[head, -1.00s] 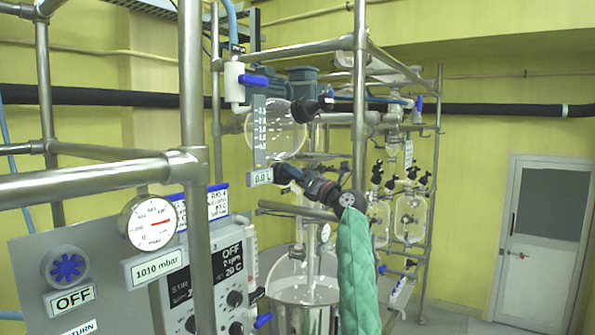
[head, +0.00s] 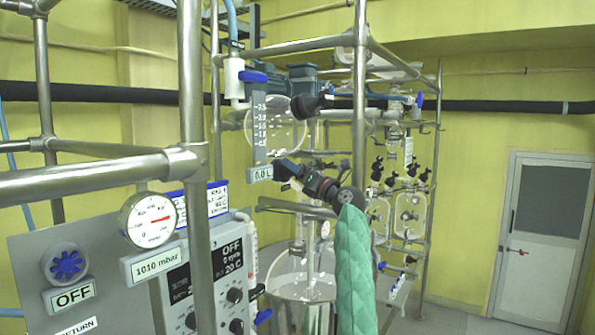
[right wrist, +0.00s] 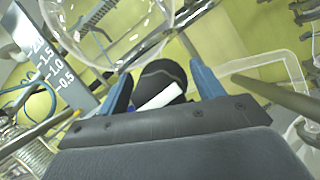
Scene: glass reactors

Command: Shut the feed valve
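My right gripper (head: 281,169) reaches in from the lower right in the head view, just below the graduated feed vessel (head: 283,128) and beside its 0.0 L display (head: 260,174). In the right wrist view, its two blue-grey fingers (right wrist: 160,72) are spread apart. A black round knob with a white bar (right wrist: 158,84), apparently the feed valve's handle, sits between or just beyond them. The bar lies slanted, rising to the right. I cannot tell whether the fingers touch the knob. In the head view the gripper mostly hides this spot. My left gripper is out of view.
A steel post (head: 360,110) stands close to my right arm. A control panel (head: 90,270) with a 1010 mbar gauge (head: 148,220) fills the lower left. A glass reactor (head: 302,280) stands below.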

